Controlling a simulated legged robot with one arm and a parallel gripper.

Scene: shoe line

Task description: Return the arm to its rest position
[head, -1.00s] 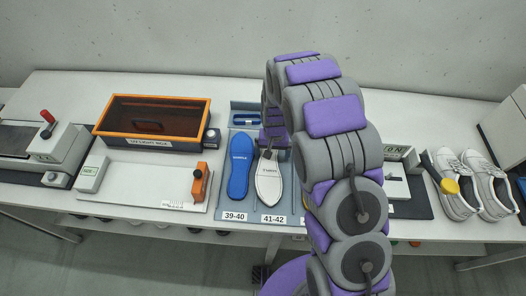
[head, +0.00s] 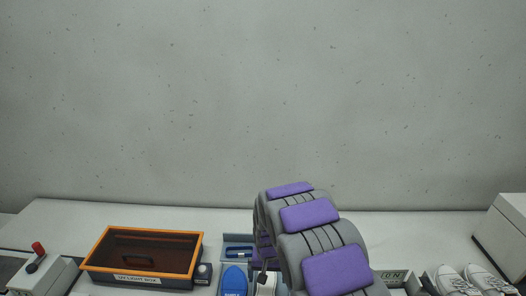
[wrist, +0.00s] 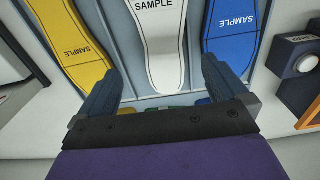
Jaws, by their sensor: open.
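My gripper (wrist: 158,88) shows in the wrist view with its two dark fingers spread apart and nothing between them. It is over the tray of sample insoles, near a white insole (wrist: 160,35). A yellow insole (wrist: 68,45) lies on one side and a blue insole (wrist: 232,35) on the other. In the head view my grey and purple arm (head: 315,240) rises in front of the bench and hides my gripper's fingers and part of the tray. The blue insole (head: 235,281) shows left of the arm.
An orange-framed UV light box (head: 143,255) stands on the bench at left, with a red-knobbed machine (head: 35,270) beyond it. White shoes (head: 470,280) and a white box (head: 503,235) are at right. The wall behind the bench is bare.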

